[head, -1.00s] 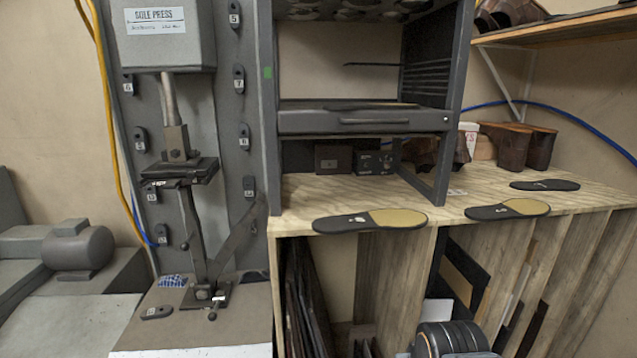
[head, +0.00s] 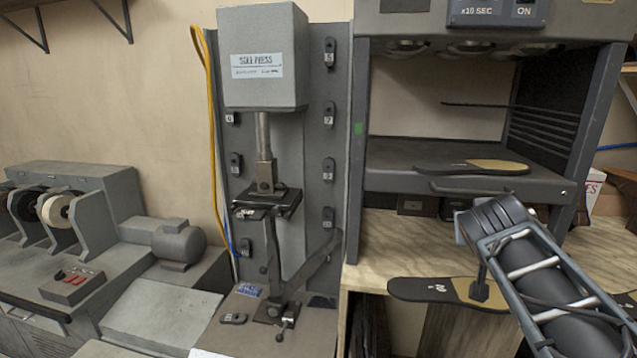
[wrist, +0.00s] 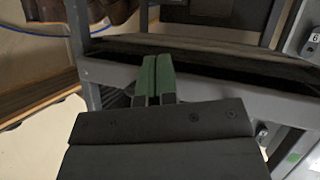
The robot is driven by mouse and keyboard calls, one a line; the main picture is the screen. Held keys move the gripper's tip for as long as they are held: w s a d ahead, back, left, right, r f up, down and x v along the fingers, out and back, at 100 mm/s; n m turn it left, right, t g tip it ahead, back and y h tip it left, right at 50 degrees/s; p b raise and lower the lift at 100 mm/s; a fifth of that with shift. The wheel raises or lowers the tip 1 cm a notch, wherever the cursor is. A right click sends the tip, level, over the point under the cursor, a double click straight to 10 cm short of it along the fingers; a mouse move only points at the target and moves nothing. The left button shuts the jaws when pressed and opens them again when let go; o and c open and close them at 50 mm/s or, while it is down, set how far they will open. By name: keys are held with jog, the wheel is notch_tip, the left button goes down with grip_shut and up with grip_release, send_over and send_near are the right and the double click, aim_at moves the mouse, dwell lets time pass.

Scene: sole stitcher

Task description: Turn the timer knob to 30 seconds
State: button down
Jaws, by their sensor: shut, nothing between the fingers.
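The timer knob itself does not show in either view. In the head view, the upper front panel of the grey heater cabinet (head: 420,22) is cut off by the top edge. A label reading "x10 SEC" (head: 476,12) and an "ON" marking (head: 523,11) show there. My arm enters from the lower right, below this panel; my fingers are hidden in the head view. In the wrist view my gripper (wrist: 157,80) has its two green fingertips together, with nothing between them. They appear in front of the cabinet's grey shelf front (wrist: 110,75); contact cannot be told.
A sole (head: 470,166) lies on the cabinet shelf. Another sole (head: 440,290) lies on the wooden bench (head: 375,245). Grinding wheels (head: 55,210) and a motor (head: 178,243) are further left.

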aim_at(481, 6)
notch_tip(481, 6, up, 22)
jog(key=w+d+m+t+h+p, duration=0.1)
jog(key=d+t+h+p, duration=0.15)
jog(key=t, duration=0.25)
jog(key=s+a+r+n+t+y+p, duration=0.1)
jog(key=a+r+t+y, duration=0.2)
jog(key=r, duration=0.5)
jog(key=a+r+n+t+y+p, duration=0.1)
jog(key=a+r+t+y, duration=0.2)
jog(key=r, duration=0.4)
jog(key=shift+t+h, duration=0.7)
jog(key=shift+h, duration=0.05)
jog(key=shift+w+d, duration=0.2)
jog(key=shift+w, duration=0.7)
jog(key=shift+w+d, duration=0.15)
jog(key=shift+w, duration=0.7)
jog(key=shift+w+d, duration=0.2)
jog(key=shift+w, duration=0.7)
jog(key=shift+r, duration=0.1)
jog(key=shift+a+b, duration=0.25)
jog(key=shift+b, duration=0.15)
jog(key=shift+w+a+f, duration=0.2)
jog(key=shift+a, duration=0.4)
